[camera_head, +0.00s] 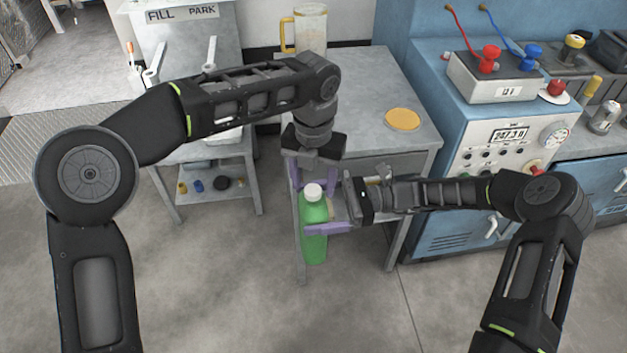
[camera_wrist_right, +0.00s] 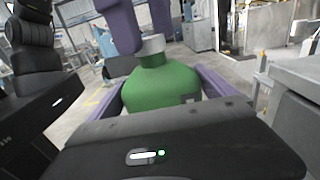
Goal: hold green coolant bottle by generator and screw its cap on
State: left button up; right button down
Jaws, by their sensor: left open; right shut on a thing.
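The green coolant bottle (camera_head: 314,240) is upright in front of the grey table, held off the floor by my right gripper (camera_head: 326,224). In the right wrist view the bottle (camera_wrist_right: 160,88) sits between the purple fingers of that gripper, which is shut on its body. A white cap (camera_head: 313,192) sits on top of the bottle's neck; how tightly it is seated cannot be told. It also shows in the right wrist view (camera_wrist_right: 152,45). My left gripper (camera_head: 313,182) points down above the bottle, its purple fingers apart around the cap's area. Whether they touch the cap is unclear.
The grey table (camera_head: 375,75) behind carries a clear jug (camera_head: 310,28) and a yellow disc (camera_head: 402,118). The blue generator cabinet (camera_head: 470,140), with gauges and red and blue clamps, stands to the right. A small shelf cart (camera_head: 205,180) is at left. The floor in front is clear.

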pick_arm(q)
jog(key=shift+r, duration=2.1)
